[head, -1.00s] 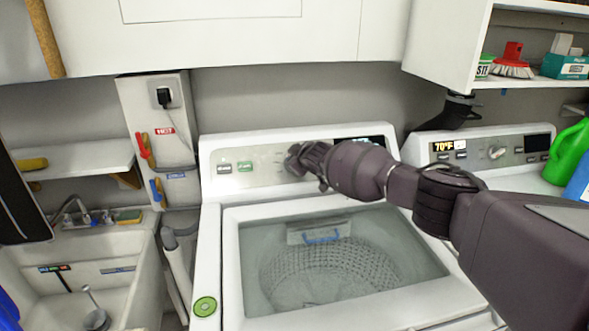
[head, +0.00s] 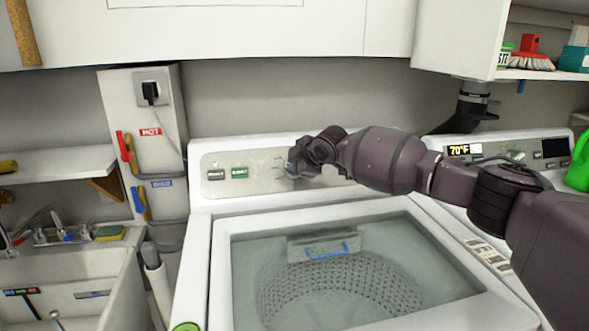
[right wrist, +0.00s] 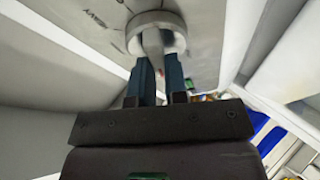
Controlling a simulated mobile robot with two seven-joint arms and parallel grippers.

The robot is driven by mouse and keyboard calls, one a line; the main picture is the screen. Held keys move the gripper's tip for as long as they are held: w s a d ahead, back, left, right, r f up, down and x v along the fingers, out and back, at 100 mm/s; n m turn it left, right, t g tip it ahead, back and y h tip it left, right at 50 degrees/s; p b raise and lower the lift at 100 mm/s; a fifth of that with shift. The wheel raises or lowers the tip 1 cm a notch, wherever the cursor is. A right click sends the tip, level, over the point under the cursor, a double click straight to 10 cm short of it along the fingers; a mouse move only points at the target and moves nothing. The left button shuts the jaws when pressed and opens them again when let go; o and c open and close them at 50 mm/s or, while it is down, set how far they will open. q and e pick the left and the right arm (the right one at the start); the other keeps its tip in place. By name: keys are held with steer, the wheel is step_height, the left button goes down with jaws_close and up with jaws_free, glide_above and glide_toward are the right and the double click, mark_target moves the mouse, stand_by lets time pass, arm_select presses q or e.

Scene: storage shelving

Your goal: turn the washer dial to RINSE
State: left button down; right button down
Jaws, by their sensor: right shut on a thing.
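The washer (head: 203,255) stands in the middle of the head view, with its grey control panel (head: 255,164) along the back. My right gripper (head: 291,169) reaches from the right to the panel and covers most of the dial there. In the right wrist view, the round pale dial (right wrist: 138,24) has a raised grip bar. The two dark fingers (right wrist: 158,64) are shut on the dial's bar. Some panel lettering shows beside the dial, but I cannot read the pointer's setting. My left gripper is not in view.
A second machine (head: 555,148) with a lit display stands at the right. A sink (head: 90,268) and a pipe box (head: 120,100) with hot and cold valves are at the left. White cabinets (head: 240,30) hang above the panel.

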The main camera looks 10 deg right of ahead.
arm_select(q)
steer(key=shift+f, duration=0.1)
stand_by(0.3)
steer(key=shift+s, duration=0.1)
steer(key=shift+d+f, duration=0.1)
arm_select(e)
steer(key=c, duration=1.1)
jaws_free()
steer(key=shift+c, duration=0.2)
